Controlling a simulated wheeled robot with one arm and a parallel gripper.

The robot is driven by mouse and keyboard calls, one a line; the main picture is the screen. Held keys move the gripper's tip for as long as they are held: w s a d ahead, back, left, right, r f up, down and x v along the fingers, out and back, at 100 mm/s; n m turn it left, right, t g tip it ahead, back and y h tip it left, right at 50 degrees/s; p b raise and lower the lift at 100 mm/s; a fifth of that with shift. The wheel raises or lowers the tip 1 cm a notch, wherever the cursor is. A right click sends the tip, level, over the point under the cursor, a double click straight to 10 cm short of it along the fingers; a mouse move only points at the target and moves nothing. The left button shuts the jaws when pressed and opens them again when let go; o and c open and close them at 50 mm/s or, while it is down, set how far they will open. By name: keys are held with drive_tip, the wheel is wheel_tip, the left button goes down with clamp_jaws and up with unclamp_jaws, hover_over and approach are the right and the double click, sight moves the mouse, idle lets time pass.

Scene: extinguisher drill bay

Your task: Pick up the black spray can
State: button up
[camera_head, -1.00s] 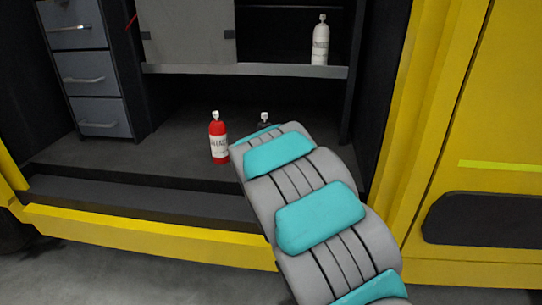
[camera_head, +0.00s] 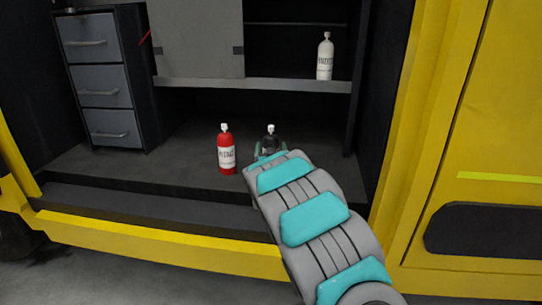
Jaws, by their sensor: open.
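The black spray can (camera_head: 270,144) stands on the dark floor of the vehicle bay, to the right of a red can. Its white nozzle and dark upper body show; its lower part is hidden behind my arm. My gripper (camera_head: 270,149) is at the far end of my grey and teal arm, with a finger on each side of the can. The fingers are open, and I cannot tell whether either one touches the can.
A red can (camera_head: 226,150) with a white label stands close by on the left. A white can (camera_head: 325,57) stands on the shelf (camera_head: 300,86) above. Grey drawers (camera_head: 95,80) are at the left. A step and yellow sill (camera_head: 150,237) front the bay.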

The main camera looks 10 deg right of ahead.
drive_tip(key=shift+w+d, duration=0.15)
drive_tip(key=shift+w, duration=0.95)
clamp_jaws()
